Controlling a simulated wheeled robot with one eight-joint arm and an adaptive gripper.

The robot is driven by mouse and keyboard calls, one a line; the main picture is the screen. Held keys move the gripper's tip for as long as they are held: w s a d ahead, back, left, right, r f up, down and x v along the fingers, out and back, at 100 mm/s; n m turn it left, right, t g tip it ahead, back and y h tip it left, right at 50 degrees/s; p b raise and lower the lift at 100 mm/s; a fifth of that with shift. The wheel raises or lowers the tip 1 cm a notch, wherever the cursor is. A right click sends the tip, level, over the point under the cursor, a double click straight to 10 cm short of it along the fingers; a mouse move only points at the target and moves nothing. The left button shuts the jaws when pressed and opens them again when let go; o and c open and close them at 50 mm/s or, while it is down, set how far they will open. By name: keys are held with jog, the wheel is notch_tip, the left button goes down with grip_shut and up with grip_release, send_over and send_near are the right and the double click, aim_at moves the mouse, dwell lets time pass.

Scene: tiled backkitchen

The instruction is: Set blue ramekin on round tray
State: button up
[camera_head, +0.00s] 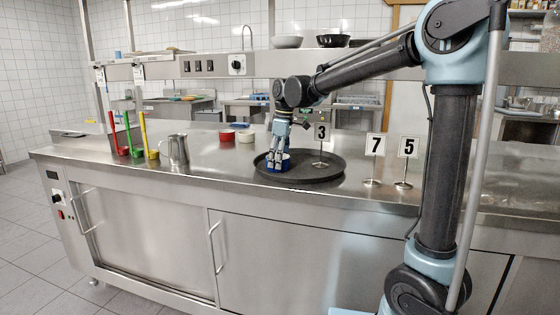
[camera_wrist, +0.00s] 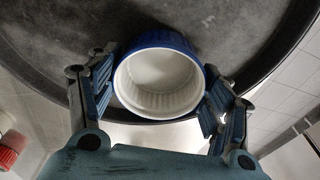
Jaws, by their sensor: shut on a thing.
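The blue ramekin (camera_wrist: 160,45) has a white inside and shows in the wrist view between the fingers of my gripper (camera_wrist: 160,95). In the head view the blue ramekin (camera_head: 286,167) sits low over the left part of the round tray (camera_head: 318,178), partly hidden by the fingers. My gripper (camera_head: 277,160) reaches down and is shut on the ramekin. The round dark tray (camera_wrist: 235,30) fills the top of the wrist view, behind the ramekin. I cannot tell whether the ramekin's base touches the tray.
A number 3 sign (camera_head: 321,133) stands at the tray, close to my gripper. Signs 7 (camera_head: 375,146) and 5 (camera_head: 407,147) stand to the right. A red ramekin (camera_head: 226,136), a white ramekin (camera_head: 246,136), a metal jug (camera_head: 176,149) and coloured-handled utensils (camera_head: 127,135) are left on the steel counter.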

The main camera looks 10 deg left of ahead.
jog(key=o, duration=1.2)
jog(key=shift+c, duration=0.2)
notch_tip(320, 180, up, 12)
jog(key=d, duration=0.1)
jog(key=shift+d, duration=0.25)
jog(key=shift+s, duration=0.1)
